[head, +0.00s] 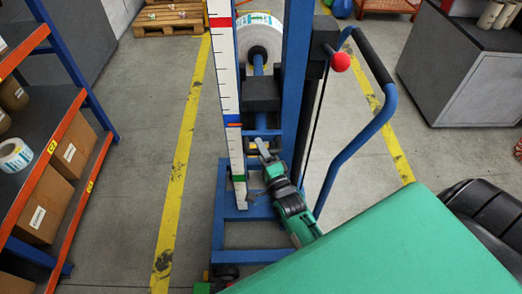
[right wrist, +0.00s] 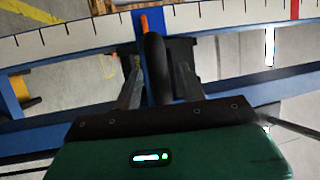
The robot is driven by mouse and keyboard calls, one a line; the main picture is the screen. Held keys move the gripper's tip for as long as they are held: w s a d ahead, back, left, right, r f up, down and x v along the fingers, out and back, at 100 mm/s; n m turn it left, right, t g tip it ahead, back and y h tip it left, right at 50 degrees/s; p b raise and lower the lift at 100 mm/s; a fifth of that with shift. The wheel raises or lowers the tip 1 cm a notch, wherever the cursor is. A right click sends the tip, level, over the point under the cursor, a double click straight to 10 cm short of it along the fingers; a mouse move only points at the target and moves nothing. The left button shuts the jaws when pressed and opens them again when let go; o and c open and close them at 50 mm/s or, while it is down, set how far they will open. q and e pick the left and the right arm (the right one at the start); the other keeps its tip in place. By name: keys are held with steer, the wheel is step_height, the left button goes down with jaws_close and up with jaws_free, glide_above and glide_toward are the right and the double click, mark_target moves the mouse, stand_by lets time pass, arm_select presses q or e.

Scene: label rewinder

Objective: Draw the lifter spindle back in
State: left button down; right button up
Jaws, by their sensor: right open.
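The blue lifter (head: 295,75) stands upright in the middle of the head view. My right gripper (head: 266,148) is below the block, beside the mast's lower part. In the right wrist view its fingers (right wrist: 160,68) are apart, with a dark rounded bar (right wrist: 155,62) between them. I cannot tell whether either finger touches this bar. My left gripper is not in view.
A scale strip (head: 226,80) runs down the lifter's left side, with an orange pointer (head: 235,125). A curved blue handle (head: 345,155) and a red knob (head: 340,62) are at right. A shelf of boxes (head: 45,205) stands left. Floor between shelf and lifter is clear.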

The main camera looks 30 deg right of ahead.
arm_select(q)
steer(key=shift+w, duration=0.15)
